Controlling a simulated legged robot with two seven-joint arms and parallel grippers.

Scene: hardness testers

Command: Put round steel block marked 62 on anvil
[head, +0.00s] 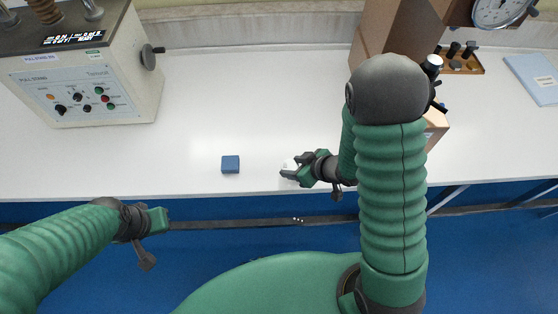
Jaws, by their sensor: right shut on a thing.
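My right gripper (297,170) is low over the front part of the white bench. It is shut on a small pale round block (288,165), seen at its fingertips. Any number on the block is too small to read, and the fingers hide part of it. My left gripper (160,221) hangs in front of the bench edge at lower left, away from the block; its finger gap does not show clearly. A brown hardness tester (407,28) with a round dial (497,10) stands at the back right. My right arm covers part of it, and I cannot make out its anvil.
A blue square block (230,164) lies on the bench (255,100) left of my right gripper. A grey Pull Stand machine (120,85) stands at the left. At right are a wooden rack of small parts (462,64) and a pale blue booklet (535,75). The bench middle is clear.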

